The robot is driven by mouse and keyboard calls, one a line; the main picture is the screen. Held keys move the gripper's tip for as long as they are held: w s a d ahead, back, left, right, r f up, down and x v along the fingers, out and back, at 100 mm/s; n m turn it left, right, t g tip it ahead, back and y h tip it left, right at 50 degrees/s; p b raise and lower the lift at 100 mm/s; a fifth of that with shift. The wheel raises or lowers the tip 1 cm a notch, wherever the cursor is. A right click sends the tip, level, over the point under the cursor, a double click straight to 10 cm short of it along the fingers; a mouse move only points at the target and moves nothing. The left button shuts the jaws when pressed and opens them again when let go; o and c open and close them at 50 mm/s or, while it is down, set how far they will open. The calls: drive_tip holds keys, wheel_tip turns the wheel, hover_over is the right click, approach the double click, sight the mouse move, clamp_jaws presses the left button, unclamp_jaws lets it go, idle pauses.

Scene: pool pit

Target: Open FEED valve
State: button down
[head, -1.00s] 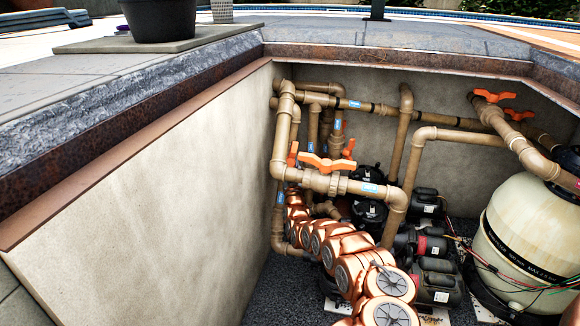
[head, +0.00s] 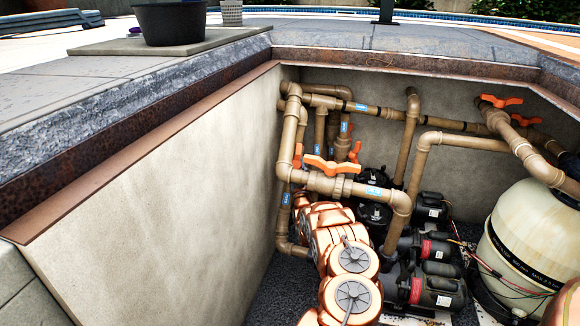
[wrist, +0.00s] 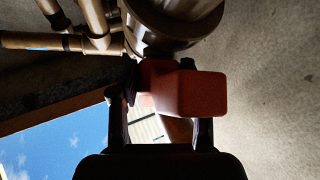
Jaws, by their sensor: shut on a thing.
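In the wrist view my gripper (wrist: 160,92) has its two dark fingers on either side of a red-orange valve handle (wrist: 192,96), shut on it. The handle sits against a round valve body (wrist: 165,22). In the head view my arm reaches down into the pit, and its end is hidden behind the front pipe. A large orange handle (head: 333,164) lies along that pipe. Other orange handles show behind it, one upright at the left (head: 297,156) and one at the right (head: 355,151). The blue pipe labels are too small to read, so I cannot tell which valve is FEED.
Tan pipes (head: 405,140) crowd the space around my arm. Black pumps (head: 435,285) and a cream filter tank (head: 525,240) stand to the right. The pit wall (head: 170,190) is close on the left. More orange handles (head: 501,101) are at the upper right.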

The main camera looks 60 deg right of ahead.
drive_tip(key=shift+s+d+f+g, duration=0.3)
drive_tip(key=shift+s+f, duration=0.2)
drive_tip(key=shift+f, duration=0.1)
drive_tip(key=shift+a+r, duration=0.15)
drive_tip(key=shift+r, duration=0.2)
drive_tip(key=c, duration=0.6)
unclamp_jaws()
drive_tip(key=shift+r, duration=0.1)
drive_tip(key=shift+w+r, duration=0.1)
drive_tip(key=shift+w, duration=0.05)
drive_tip(key=shift+w+a, duration=0.2)
drive_tip(key=shift+v, duration=6)
drive_tip(key=shift+d, duration=0.1)
